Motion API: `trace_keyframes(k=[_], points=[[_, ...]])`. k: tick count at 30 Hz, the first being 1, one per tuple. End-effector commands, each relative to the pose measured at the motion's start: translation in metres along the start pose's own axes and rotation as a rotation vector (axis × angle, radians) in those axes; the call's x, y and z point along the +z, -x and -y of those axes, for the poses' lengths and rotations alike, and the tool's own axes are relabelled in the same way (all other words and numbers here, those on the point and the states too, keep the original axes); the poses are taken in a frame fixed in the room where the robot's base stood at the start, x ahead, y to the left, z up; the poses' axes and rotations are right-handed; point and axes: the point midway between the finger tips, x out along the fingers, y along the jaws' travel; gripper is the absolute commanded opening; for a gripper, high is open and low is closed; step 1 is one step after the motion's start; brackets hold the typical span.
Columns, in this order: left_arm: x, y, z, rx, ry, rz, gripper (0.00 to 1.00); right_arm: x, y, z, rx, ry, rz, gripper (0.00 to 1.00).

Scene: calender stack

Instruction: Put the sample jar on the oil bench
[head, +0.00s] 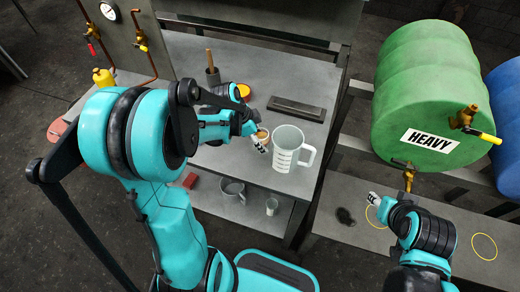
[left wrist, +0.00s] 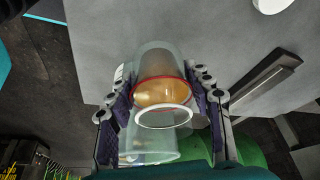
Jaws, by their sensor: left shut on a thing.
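My left gripper (head: 259,141) is shut on a small clear jar with amber contents (head: 262,133), which I take to be the sample jar. In the left wrist view the jar (left wrist: 162,92) sits between the two fingers (left wrist: 165,105), with a red line and a pale rim. In the head view it is over the front part of the grey bench top (head: 240,63), just left of a clear measuring jug. Whether it touches the bench is unclear. My right gripper (head: 373,207) is low at the right, above a grey ledge; its finger opening is unclear.
The jug (head: 288,150) stands close beside the jar. A green "HEAVY" drum (head: 425,80) is at right.

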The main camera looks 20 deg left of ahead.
Motion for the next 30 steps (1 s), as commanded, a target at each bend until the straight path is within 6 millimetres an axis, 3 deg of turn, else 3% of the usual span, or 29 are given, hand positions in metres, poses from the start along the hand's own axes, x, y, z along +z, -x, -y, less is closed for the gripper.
trace_keyframes(k=[12, 25, 26, 27, 30], points=[[0.018, -0.043, 0.000, 0.000, 0.000, 0.000, 0.10, 0.009, -0.013, 0.000, 0.000, 0.000, 0.000, 0.40], [0.019, -0.047, 0.000, 0.000, 0.000, 0.000, 0.10, 0.011, -0.016, 0.000, 0.000, 0.000, 0.000, 0.40], [0.019, -0.046, 0.000, 0.000, 0.000, 0.000, 0.58, 0.011, -0.015, 0.000, 0.000, 0.000, 0.000, 0.40], [0.019, -0.046, 0.000, 0.000, 0.000, 0.000, 0.69, 0.011, -0.015, 0.000, 0.000, 0.000, 0.000, 0.40], [0.019, -0.046, 0.000, 0.000, 0.000, 0.000, 0.71, 0.011, -0.015, 0.000, 0.000, 0.000, 0.000, 0.40]])
